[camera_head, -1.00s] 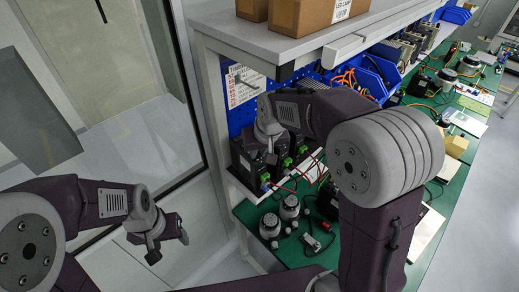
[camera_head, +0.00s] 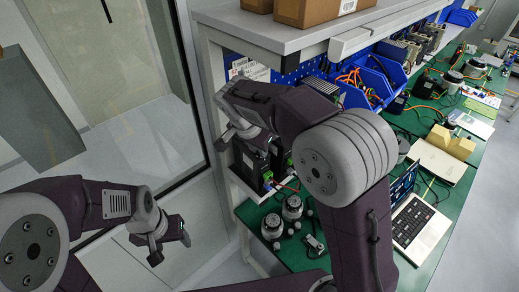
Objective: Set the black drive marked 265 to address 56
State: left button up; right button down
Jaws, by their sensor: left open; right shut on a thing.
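Black drives (camera_head: 250,160) stand side by side on a low shelf at the bench's near end, partly hidden behind my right arm. No marking or address display on them can be read, so I cannot tell which one is 265. My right gripper (camera_head: 225,138) is at the upper left of the drives, near the shelf post. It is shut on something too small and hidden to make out. My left gripper (camera_head: 171,240) is open and empty, out in front of the glass panel, well left of the bench.
Round grey motors (camera_head: 272,226) stand on the green bench (camera_head: 310,258) below the drives, with red wires nearby. A laptop (camera_head: 415,222) lies open at the right. Blue bins (camera_head: 376,78) sit behind my arm. Cardboard boxes (camera_head: 318,8) rest on the upper shelf (camera_head: 270,32).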

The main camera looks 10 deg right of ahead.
jog(key=shift+m, duration=0.8)
jog(key=shift+a+h, duration=0.1)
jog(key=shift+h, duration=0.2)
jog(key=c, duration=1.6)
grip_release()
